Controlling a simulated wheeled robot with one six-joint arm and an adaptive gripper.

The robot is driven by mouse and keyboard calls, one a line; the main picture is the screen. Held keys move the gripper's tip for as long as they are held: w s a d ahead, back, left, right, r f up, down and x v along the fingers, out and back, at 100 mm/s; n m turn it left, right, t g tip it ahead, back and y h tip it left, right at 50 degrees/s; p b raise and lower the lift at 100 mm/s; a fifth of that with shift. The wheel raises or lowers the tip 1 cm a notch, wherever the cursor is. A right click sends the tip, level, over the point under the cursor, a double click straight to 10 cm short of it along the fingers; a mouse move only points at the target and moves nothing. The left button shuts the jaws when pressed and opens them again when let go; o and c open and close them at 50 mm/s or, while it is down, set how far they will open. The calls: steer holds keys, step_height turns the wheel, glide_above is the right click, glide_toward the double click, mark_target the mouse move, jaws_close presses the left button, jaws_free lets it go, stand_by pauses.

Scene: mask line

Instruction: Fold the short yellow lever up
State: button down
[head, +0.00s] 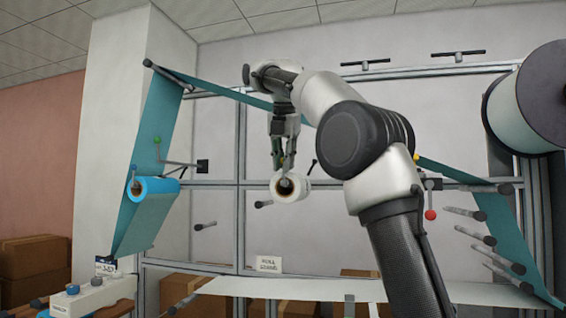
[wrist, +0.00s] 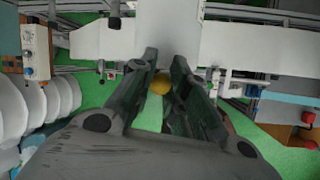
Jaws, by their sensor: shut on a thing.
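A yellow ball knob (wrist: 161,84) sits between my fingertips in the wrist view, and my gripper (wrist: 160,76) is shut on it. The rest of its lever is hidden by the fingers. In the head view my gripper (head: 281,160) points down just above a small white roll (head: 292,188) at the frame. The knob is hard to make out there. Another yellow knob (head: 416,158) shows partly behind my arm in the head view. I cannot tell whether these two are the same.
A green-knobbed lever (head: 157,141) stands above a blue roll (head: 155,186) at left. A red-knobbed lever (head: 430,214) hangs right of my arm. Teal web (head: 155,125) runs over the frame. Several grey rollers (head: 475,238) stick out at right, below a large white roll (head: 510,118).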

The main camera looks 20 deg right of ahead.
steer(key=shift+w, duration=0.1)
stand_by(0.4)
steer(key=c, duration=1.3)
jaws_free()
steer(key=shift+f, duration=0.1)
steer(key=shift+c, duration=0.2)
steer(key=shift+v, duration=1.9)
steer(key=s+a+r, duration=0.1)
steer(key=s+a, duration=0.3)
steer(key=s, duration=0.7)
steer(key=shift+s, duration=0.35)
steer(key=shift+r, duration=0.1)
